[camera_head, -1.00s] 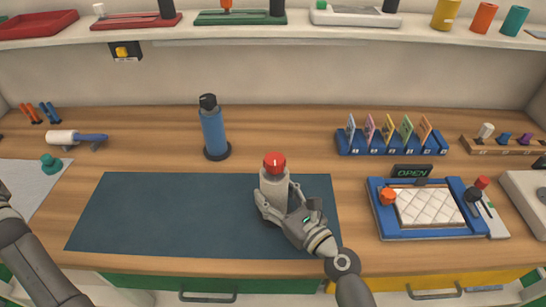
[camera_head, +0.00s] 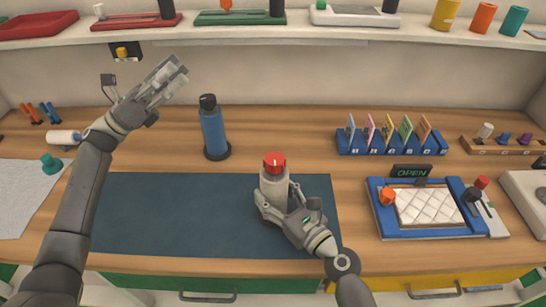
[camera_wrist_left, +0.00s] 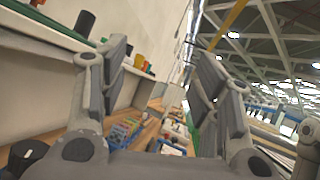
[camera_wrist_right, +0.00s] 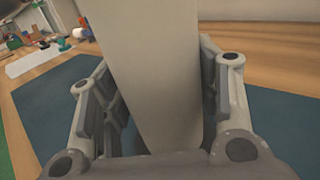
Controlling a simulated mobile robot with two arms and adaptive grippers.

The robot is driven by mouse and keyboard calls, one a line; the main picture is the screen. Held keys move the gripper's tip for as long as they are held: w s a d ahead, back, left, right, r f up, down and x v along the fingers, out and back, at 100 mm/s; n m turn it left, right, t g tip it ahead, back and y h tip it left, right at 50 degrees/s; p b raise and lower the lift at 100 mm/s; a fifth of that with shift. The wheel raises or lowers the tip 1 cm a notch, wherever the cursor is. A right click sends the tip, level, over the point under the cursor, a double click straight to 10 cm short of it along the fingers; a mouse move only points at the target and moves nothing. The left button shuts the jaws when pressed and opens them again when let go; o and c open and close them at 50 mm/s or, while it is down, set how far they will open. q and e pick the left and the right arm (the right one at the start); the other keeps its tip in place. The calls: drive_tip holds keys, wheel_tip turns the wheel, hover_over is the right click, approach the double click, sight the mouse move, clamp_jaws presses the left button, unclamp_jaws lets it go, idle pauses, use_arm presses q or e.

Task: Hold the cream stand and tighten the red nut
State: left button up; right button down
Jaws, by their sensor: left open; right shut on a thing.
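The cream stand (camera_head: 272,186) stands upright on the right part of the dark mat, with the red nut (camera_head: 274,163) on its top. My right gripper (camera_head: 276,205) is shut on the stand from the front right, below the nut. In the right wrist view the stand (camera_wrist_right: 155,70) fills the space between the fingers; the nut is out of that view. My left gripper (camera_head: 170,78) is open and empty, raised high at the left, near the back wall and far from the nut. In the left wrist view its fingers (camera_wrist_left: 165,85) are apart with nothing between them.
A blue bottle (camera_head: 213,130) stands behind the dark mat (camera_head: 170,215), between my left gripper and the stand. A blue tray (camera_head: 425,235) with a white quilted pad is at the right, and a blue card rack (camera_head: 390,148) is behind it. The mat's left part is clear.

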use_arm(q)
drive_tip(key=s+d+f+m+g+y, duration=0.1)
drive_tip(key=s+d+f+m+g, duration=0.2)
drive_tip(key=d+f+m+g, duration=0.25)
drive_tip(key=m+g+y, duration=0.3)
drive_tip(key=m+g, duration=0.1)
drive_tip(key=g, duration=0.3)
approach(273, 158)
drive_tip(key=shift+t, duration=0.25)
drive_tip(key=d, duration=0.3)
drive_tip(key=s+d, duration=0.1)
drive_tip(key=d, duration=0.6)
drive_tip(key=shift+s+r, duration=0.1)
drive_tip(key=shift+s, duration=0.25)
drive_tip(key=c, duration=1)
drive_tip(key=shift+c, duration=0.2)
